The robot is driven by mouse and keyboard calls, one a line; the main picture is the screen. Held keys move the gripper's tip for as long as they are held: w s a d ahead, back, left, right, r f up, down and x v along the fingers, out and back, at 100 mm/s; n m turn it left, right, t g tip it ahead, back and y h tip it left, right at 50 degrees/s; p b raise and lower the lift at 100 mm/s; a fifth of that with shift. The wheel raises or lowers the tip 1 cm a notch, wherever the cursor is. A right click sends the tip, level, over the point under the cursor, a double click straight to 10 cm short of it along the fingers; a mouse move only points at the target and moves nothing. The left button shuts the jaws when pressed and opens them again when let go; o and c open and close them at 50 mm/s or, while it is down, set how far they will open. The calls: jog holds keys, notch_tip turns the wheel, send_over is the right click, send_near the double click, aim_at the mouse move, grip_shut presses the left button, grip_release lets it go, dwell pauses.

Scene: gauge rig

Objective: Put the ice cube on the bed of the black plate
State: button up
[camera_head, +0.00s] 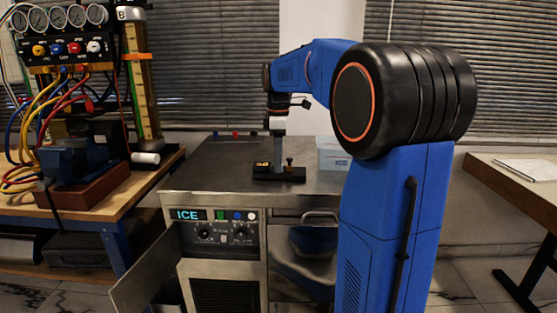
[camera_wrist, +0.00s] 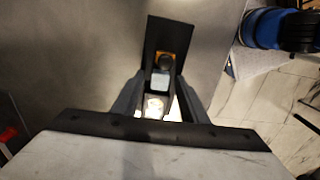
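The black plate (camera_head: 292,178) lies on the steel counter in the head view, with a small dark knob on its right part. In the wrist view the plate (camera_wrist: 163,34) shows beyond my fingers. My gripper (camera_head: 278,155) points straight down, with its fingers low over the middle of the plate. In the wrist view a small pale block, which looks like the ice cube (camera_wrist: 161,82), shows between the fingertips of my gripper (camera_wrist: 161,76). A bright glassy patch shows nearer the camera. I cannot tell whether the fingers touch the block or whether it rests on the plate.
A translucent pale tub (camera_head: 333,154) stands on the counter right of the plate. The steel counter (camera_head: 215,165) is clear to the left. A gauge rig with hoses (camera_head: 60,60) stands on a bench at left. A side table (camera_head: 510,185) stands at right. The cabinet door (camera_head: 145,275) hangs open.

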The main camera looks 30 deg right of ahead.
notch_tip(320, 180, up, 12)
jog(key=shift+r, duration=0.15)
dwell(0.6)
jog(key=s+a+f+m+t, duration=0.1)
jog(key=s+a+f+m, duration=0.2)
jog(key=s+a+f, duration=0.35)
jog(key=s+a+f+m+t, duration=0.1)
jog(key=s+a+f+m, duration=0.25)
jog(key=s, duration=0.55)
jog(key=s+a+f+m+t, duration=0.1)
jog(key=s+a+f+m, duration=0.1)
jog(key=s+f, duration=0.5)
jog(key=s+a+f+m+t, duration=0.1)
jog(key=s+a+f+m, duration=0.1)
jog(key=s+f, duration=0.5)
notch_tip(320, 180, down, 2)
jog(key=shift+s+a+f+m+t, duration=0.25)
jog(key=shift+s+a+m+t, duration=0.15)
jog(key=shift+a, duration=0.5)
